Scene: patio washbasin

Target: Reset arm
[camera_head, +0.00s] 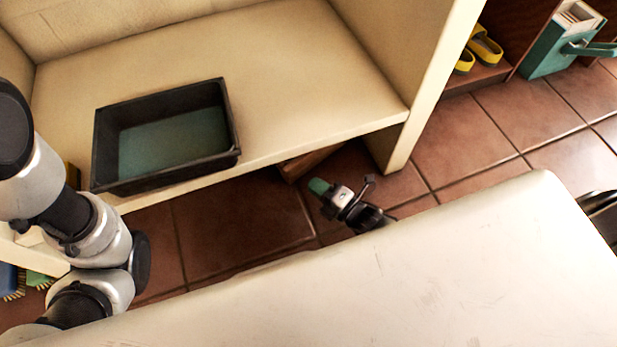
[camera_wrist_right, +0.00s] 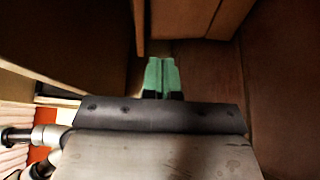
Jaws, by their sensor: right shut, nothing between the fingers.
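My right gripper (camera_head: 319,187) shows in the head view low in front of the bench, over the brown tiled floor. Its green fingertips are together and hold nothing. In the right wrist view the two green fingers (camera_wrist_right: 162,74) lie side by side, closed, with dark wooden panels around and beyond them. Most of the right arm is hidden in the head view. My left arm (camera_head: 85,230) comes in at the left edge, beside the bench. Its gripper is not in view.
A black basin (camera_head: 165,180) with greenish contents stands on the cream bench (camera_head: 290,60). The bench's front edge and its right upright wall (camera_head: 425,90) are close to my right gripper. Yellow sandals (camera_head: 484,45) and a green box (camera_head: 550,50) are at the top right. Tiled floor lies between.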

